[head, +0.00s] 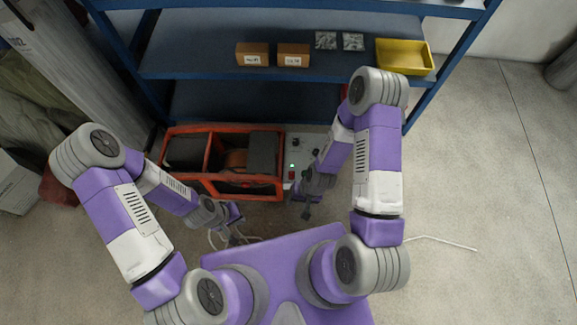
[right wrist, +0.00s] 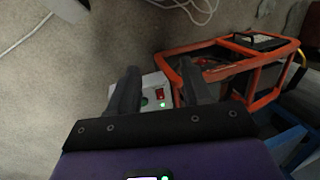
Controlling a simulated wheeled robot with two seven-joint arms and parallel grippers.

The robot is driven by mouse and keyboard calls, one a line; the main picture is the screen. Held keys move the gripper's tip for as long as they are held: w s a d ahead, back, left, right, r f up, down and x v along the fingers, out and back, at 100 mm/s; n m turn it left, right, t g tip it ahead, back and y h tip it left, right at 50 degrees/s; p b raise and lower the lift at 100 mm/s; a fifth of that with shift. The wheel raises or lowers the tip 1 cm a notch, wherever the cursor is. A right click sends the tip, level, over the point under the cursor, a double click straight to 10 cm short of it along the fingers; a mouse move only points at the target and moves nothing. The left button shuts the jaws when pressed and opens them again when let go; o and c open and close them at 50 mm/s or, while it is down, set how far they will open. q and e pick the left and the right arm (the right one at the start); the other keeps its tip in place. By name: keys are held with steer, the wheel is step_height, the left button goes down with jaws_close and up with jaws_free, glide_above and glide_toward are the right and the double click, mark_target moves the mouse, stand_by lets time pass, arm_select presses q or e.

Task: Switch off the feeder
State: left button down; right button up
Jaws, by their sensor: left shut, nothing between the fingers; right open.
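The feeder (head: 222,160) is an orange-red frame with dark parts inside, standing on the floor before the blue shelf. A light grey control box (head: 304,150) sits at its right end, with a red switch (head: 292,175) and a lit green lamp (head: 292,166). In the right wrist view the red switch (right wrist: 160,92) and a lit green lamp (right wrist: 162,104) show between my fingers. My right gripper (head: 306,207) is open and empty, near the box's front side; contact cannot be told. My left gripper (head: 236,236) is shut and empty, in front of the feeder frame.
The blue shelf (head: 240,93) behind carries two brown boxes (head: 272,55), two grey packets (head: 340,41) and a yellow bin (head: 404,56). White cables (head: 440,241) lie on the floor. Open floor lies to the right.

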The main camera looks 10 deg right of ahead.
steer(key=w+d+f+h+b, duration=0.2)
steer(key=w+d+f+b, duration=0.15)
steer(key=w+f, duration=0.6)
steer(key=h+b, duration=0.1)
steer(key=b, duration=0.2)
glide_above(291, 178)
step_height(291, 178, down, 4)
steer(key=shift+d+r, duration=0.1)
steer(key=shift+r, duration=0.05)
step_height(291, 178, down, 7)
steer(key=b, duration=0.3)
steer(key=shift+w, duration=0.1)
